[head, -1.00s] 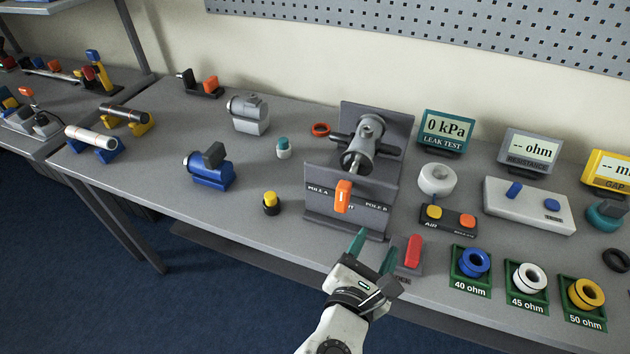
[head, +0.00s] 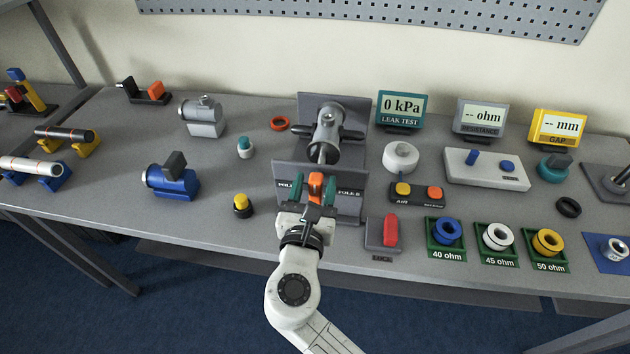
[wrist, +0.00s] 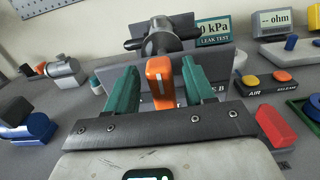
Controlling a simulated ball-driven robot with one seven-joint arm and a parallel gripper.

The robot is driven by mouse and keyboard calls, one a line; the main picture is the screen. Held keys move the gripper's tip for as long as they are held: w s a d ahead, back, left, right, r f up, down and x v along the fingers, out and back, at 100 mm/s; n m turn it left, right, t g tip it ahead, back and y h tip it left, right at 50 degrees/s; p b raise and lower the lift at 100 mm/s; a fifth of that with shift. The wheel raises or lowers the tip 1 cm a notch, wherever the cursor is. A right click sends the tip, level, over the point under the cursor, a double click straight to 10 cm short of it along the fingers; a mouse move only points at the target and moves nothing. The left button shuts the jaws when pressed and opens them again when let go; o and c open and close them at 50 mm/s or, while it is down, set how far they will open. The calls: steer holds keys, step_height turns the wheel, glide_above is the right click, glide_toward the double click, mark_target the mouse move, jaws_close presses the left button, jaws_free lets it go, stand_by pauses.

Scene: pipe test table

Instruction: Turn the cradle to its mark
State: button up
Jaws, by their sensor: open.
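The cradle (head: 347,104) is a grey stand with a front plate marked with pole labels, and it holds a grey metal pipe body (head: 328,124). An orange handle (head: 315,186) with a white line stands upright at the middle of the front plate; it also shows in the wrist view (wrist: 160,78). My gripper (head: 314,187) is open, with one green finger on each side of the orange handle. In the wrist view, gaps show between the handle and both fingers (wrist: 157,88). My gripper hides part of the pole labels and any mark below the handle.
A red lock lever (head: 390,231) stands close to the right of my gripper. The air button box (head: 417,193) and a white ring (head: 401,157) are right of the cradle. A yellow-topped piece (head: 242,206) and a blue pipe body (head: 172,178) are to the left.

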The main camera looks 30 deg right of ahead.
steer(key=shift+w+d, duration=0.25)
steer(key=shift+w, duration=0.1)
jaws_close()
stand_by(0.3)
